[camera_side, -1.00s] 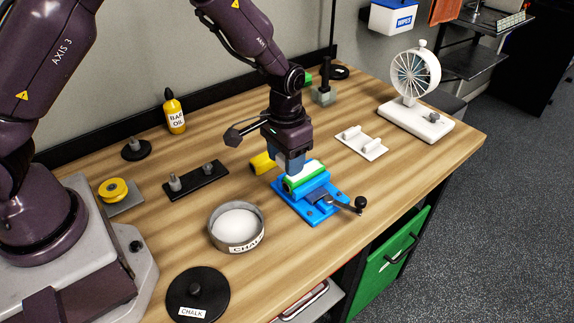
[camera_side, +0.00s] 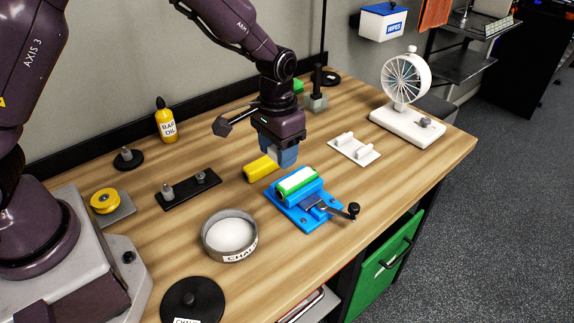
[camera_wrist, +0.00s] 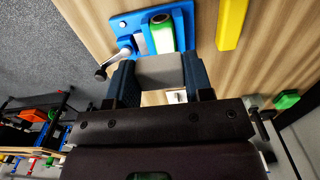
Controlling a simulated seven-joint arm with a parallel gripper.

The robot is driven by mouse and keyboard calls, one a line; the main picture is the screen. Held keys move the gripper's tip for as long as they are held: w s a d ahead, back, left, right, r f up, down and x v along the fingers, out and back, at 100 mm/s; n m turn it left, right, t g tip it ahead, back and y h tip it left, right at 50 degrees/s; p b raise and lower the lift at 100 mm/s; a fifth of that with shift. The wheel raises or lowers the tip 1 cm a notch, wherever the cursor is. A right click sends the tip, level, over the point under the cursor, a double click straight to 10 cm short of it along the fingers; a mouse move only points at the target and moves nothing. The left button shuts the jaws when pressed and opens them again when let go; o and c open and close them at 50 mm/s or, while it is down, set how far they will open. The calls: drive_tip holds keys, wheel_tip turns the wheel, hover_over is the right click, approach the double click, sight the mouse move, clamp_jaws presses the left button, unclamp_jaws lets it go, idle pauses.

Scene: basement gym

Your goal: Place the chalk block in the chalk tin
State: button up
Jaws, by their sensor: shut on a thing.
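The chalk tin (camera_side: 230,254), a round grey open tin labelled CHALK, stands on the bench with white contents inside. My gripper (camera_side: 279,157) is above the bench, just behind the blue vise (camera_side: 298,213) and right of the tin. In the wrist view my gripper (camera_wrist: 160,75) is shut on a pale grey block (camera_wrist: 160,70), seemingly the chalk block, held between the blue fingers. The fingers hide this block in the side view. The vise holds a green and white piece (camera_side: 297,180).
The black chalk lid (camera_side: 192,302) lies in front of the tin. A yellow bar (camera_side: 261,168) lies behind the vise. A black plate with pegs (camera_side: 189,189), an oil bottle (camera_side: 166,122) and a white rack (camera_side: 354,149) stand around. Bare wood lies between vise and tin.

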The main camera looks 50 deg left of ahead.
drive_tip(key=shift+d, duration=0.35)
drive_tip(key=s+d+f, duration=0.2)
drive_tip(key=s+d, duration=0.1)
drive_tip(key=s, duration=0.2)
drive_tip(key=n, duration=0.9)
hover_over(231, 239)
wheel_tip(231, 239, down, 7)
drive_tip(key=shift+s+a+r, duration=0.1)
drive_tip(key=shift+r, duration=0.05)
drive_tip(key=shift+f, duration=2.15)
drive_tip(key=o, duration=0.4)
drive_tip(key=shift+f, duration=0.15)
drive_tip(key=shift+o, duration=1.1)
